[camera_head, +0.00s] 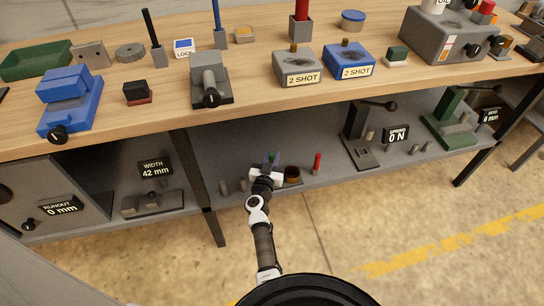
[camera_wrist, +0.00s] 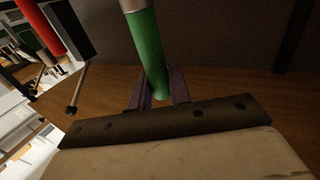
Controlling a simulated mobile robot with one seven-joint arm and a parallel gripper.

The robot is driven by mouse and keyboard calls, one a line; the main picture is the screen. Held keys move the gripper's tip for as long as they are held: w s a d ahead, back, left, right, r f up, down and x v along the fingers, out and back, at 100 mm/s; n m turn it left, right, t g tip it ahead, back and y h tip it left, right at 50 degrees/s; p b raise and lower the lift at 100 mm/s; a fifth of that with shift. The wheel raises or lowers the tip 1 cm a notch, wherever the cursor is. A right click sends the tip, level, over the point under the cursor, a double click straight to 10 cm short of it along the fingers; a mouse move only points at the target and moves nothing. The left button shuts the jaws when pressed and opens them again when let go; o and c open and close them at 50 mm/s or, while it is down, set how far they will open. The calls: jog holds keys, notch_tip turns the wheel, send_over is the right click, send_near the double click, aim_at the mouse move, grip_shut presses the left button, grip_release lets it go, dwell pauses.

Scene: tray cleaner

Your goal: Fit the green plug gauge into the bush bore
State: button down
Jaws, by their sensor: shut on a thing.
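The green plug gauge (camera_wrist: 147,45) is held between the fingers of my gripper (camera_wrist: 158,92) in the wrist view; its grey metal part runs out of the top edge. In the head view my gripper (camera_head: 268,168) is at the lower shelf, and a small bit of the green gauge (camera_head: 275,157) shows above it. A dark brown round piece (camera_head: 292,173), perhaps the bush, stands just to the right of my gripper on a low base. Its bore cannot be made out. The gauge appears apart from it.
A red plug gauge (camera_head: 317,162) stands upright further right on the lower shelf (camera_head: 230,145). Small grey cylinders (camera_head: 224,187) stand to the left. The wooden bench top (camera_head: 245,75) overhangs the shelf, and a dark leg (camera_head: 205,185) stands at left.

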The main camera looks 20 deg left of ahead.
jog(key=shift+f+b, duration=1.8)
jog(key=shift+f, duration=0.7)
jog(key=c, duration=1.2)
grip_release()
jog(key=shift+s, duration=0.1)
jog(key=s+d+p, duration=0.1)
jog(key=s, duration=1.2)
jog(key=shift+s+d+p, duration=0.25)
jog(key=shift+d+p, duration=0.1)
jog(key=shift+p, duration=0.05)
jog(key=shift+a+r, duration=0.1)
jog(key=shift+r, duration=0.05)
